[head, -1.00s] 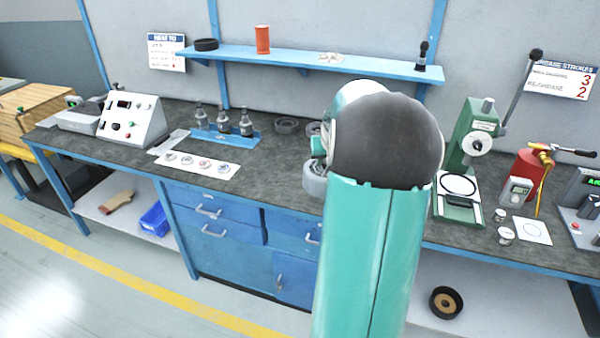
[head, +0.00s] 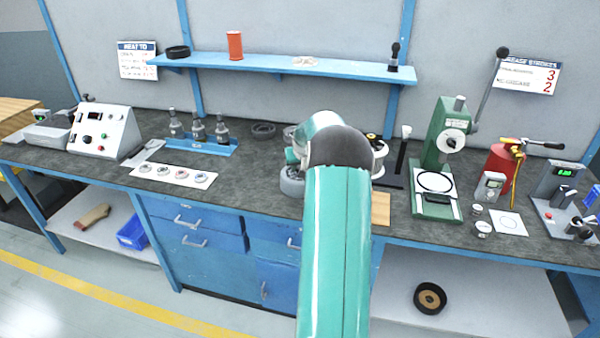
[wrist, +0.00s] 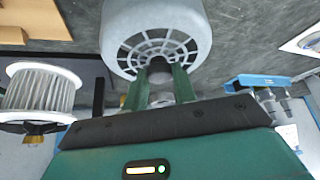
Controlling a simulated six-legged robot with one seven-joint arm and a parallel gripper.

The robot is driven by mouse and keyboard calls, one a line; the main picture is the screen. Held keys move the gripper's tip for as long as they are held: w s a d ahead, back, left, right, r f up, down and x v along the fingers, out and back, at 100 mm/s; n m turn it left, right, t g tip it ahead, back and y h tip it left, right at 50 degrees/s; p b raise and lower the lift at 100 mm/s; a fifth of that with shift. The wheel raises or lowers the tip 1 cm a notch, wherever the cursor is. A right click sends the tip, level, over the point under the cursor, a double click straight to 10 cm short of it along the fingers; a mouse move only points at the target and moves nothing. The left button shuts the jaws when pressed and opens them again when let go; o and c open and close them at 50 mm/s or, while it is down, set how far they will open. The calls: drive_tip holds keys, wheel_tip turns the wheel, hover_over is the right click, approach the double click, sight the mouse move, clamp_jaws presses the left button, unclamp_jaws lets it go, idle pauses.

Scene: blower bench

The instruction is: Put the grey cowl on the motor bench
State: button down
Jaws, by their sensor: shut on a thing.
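My gripper (wrist: 160,82) is shut on the grey cowl (wrist: 155,22), its two green fingers at the dark hub in the middle of the cowl's slotted grille. In the head view the cowl (head: 291,183) shows only in part, at the left of my arm's end and above the bench; my arm hides the rest and the fingers. The long workbench (head: 60,155) has a dark grey top and blue frame. I cannot tell whether the cowl touches its top.
A white pleated cylinder (wrist: 40,92) stands close beside the cowl in the wrist view. A green press (head: 446,145) and red canister (head: 500,165) stand right.

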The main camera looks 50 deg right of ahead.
drive_tip(key=shift+f, duration=1.25)
drive_tip(key=shift+f, duration=0.15)
drive_tip(key=c, duration=1.1)
unclamp_jaws()
